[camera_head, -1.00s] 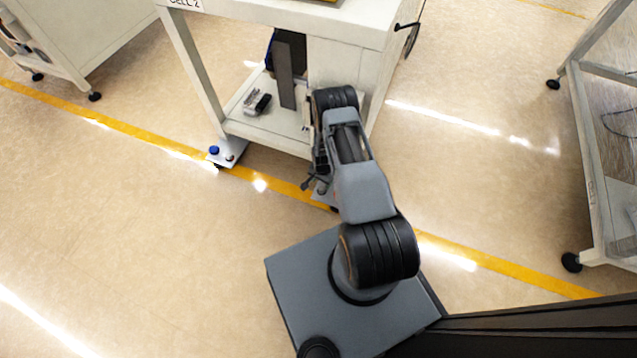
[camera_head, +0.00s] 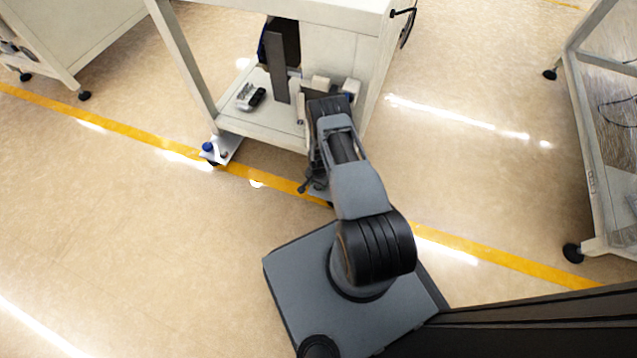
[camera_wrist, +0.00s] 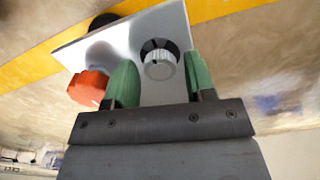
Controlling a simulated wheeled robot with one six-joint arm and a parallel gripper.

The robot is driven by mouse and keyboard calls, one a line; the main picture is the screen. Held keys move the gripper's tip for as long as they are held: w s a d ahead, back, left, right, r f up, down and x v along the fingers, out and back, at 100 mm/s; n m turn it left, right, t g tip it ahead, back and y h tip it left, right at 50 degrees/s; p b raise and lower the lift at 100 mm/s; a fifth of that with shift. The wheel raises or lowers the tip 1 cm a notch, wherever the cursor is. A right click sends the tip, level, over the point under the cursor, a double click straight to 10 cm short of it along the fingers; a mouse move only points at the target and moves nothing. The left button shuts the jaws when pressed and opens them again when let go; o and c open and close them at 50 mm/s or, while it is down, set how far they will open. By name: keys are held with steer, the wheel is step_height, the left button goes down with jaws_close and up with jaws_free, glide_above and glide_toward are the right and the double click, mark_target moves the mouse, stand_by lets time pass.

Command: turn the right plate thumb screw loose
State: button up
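The right plate (camera_wrist: 112,50) is a pale metal plate in the wrist view. Its thumb screw (camera_wrist: 162,68) is a silver knurled knob with a black part behind it. My gripper (camera_wrist: 159,58) is open, with one green finger on each side of the screw. A gap shows beside the screw on both sides; I cannot tell how deep the fingers reach around it. An orange-red knob (camera_wrist: 88,88) is left of the left finger. In the head view my gripper (camera_head: 310,184) hides most of the right plate at the cart's front right foot.
The cart's lower shelf (camera_head: 262,122) holds a small grey-and-black item (camera_head: 250,97) and pale blocks. The left plate (camera_head: 226,146), with a blue knob (camera_head: 208,147), is at its front left foot. Another cart (camera_head: 590,180) stands at right. The floor between is clear.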

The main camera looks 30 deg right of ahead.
steer(key=c, duration=0.7)
steer(key=n+b, duration=0.2)
steer(key=n, duration=0.2)
steer(key=n+b, duration=0.1)
steer(key=n, duration=0.3)
steer(key=shift+n, duration=0.3)
steer(key=n+b, duration=0.1)
steer(key=n, duration=0.2)
steer(key=shift+n, duration=0.3)
steer(key=shift+n+b, duration=0.45)
steer(key=shift+n, duration=1.45)
